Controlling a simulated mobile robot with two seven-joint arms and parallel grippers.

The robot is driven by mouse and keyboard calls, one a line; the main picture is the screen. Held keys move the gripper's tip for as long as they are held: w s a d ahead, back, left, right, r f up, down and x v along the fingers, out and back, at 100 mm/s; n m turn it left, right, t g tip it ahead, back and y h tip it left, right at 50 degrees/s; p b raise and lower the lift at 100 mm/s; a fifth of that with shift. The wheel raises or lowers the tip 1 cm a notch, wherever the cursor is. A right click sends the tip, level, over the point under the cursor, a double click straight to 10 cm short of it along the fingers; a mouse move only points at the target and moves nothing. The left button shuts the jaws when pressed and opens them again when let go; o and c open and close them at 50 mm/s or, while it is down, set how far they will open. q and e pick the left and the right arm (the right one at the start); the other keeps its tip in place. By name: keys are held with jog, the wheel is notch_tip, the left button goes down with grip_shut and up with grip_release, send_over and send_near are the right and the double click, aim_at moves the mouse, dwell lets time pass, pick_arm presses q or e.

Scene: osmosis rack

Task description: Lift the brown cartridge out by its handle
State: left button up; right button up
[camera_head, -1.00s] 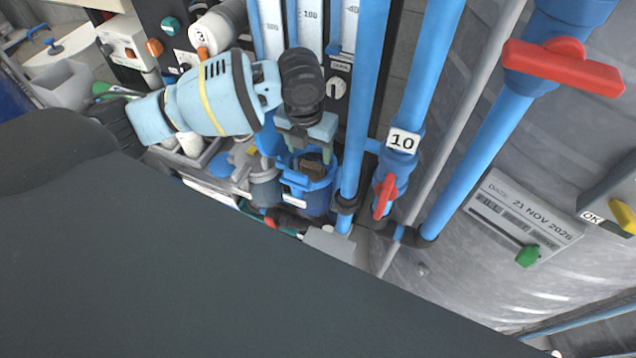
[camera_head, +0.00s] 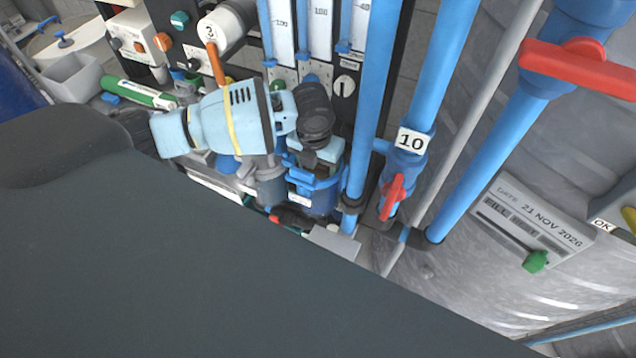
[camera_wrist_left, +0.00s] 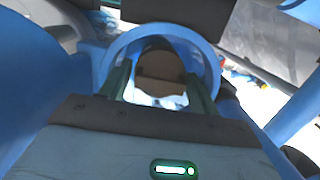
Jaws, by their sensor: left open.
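The brown cartridge (camera_wrist_left: 160,66) shows in the left wrist view, inside the round blue housing (camera_wrist_left: 213,68). My left gripper (camera_wrist_left: 158,74) is open, with one green finger on each side of the cartridge in that view. I cannot tell whether the fingers touch it or how the handle lies between them. In the head view my left gripper (camera_head: 318,165) points down over the blue housing (camera_head: 318,199) and hides the cartridge. My right gripper is not in view.
A thick blue pipe (camera_head: 374,100) stands just right of the housing. A grey housing (camera_head: 270,187) is close on its left. Red valve handles (camera_head: 392,197) and a pipe labelled 10 (camera_head: 410,140) are further right. A green tube (camera_head: 140,95) lies at the left.

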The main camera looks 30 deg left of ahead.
pick_arm(q)
jog(key=shift+c, duration=0.2)
